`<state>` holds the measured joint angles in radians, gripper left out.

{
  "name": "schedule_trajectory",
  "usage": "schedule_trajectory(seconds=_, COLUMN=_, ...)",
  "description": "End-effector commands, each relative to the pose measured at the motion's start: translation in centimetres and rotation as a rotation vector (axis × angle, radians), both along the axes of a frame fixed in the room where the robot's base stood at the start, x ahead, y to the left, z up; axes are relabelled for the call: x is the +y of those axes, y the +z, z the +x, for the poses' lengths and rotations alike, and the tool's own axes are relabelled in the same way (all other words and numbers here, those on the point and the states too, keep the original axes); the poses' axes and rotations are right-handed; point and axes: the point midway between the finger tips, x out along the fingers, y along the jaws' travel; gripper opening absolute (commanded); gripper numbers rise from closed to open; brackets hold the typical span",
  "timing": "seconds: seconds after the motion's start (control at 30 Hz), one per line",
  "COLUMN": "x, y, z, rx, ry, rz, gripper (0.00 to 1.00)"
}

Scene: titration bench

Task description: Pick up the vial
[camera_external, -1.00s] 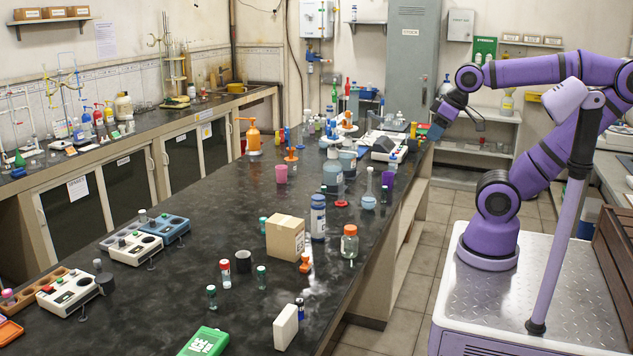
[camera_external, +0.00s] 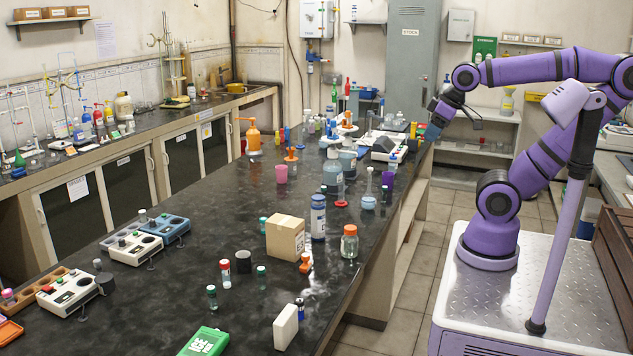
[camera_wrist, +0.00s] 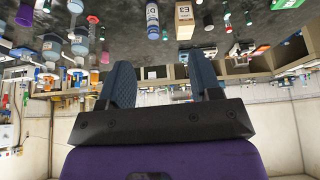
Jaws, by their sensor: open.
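Several small capped vials stand upright on the dark bench, and I cannot tell which one the task means. One has a red cap (camera_external: 225,273). Green-capped vials stand at the front (camera_external: 212,297), beside the black cup (camera_external: 261,277) and left of the box (camera_external: 263,226). A dark-capped one (camera_external: 300,308) stands behind a white block. My gripper (camera_external: 431,131) is at the bench's far right edge, far from these vials. In the wrist view my gripper (camera_wrist: 163,82) is open and empty, its fingers wide apart. The red-capped vial also shows there (camera_wrist: 228,25).
A cardboard box (camera_external: 285,238), a blue-labelled bottle (camera_external: 318,218) and an orange-lidded jar (camera_external: 349,242) stand mid-bench. A green pack (camera_external: 203,342) lies at the front. Flasks and a stirrer (camera_external: 384,146) crowd the far end. Bare bench (camera_external: 160,290) lies left of the vials.

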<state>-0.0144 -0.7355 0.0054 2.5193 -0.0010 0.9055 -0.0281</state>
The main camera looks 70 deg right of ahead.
Motion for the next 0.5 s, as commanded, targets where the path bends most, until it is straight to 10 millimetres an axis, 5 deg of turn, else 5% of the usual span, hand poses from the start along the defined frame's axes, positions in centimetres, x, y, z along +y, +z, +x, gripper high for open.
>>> schedule_trajectory(seconds=0.5, x=7.3, y=-1.8, z=12.6, rx=0.131, ry=0.656, rz=-0.246, gripper=0.58)
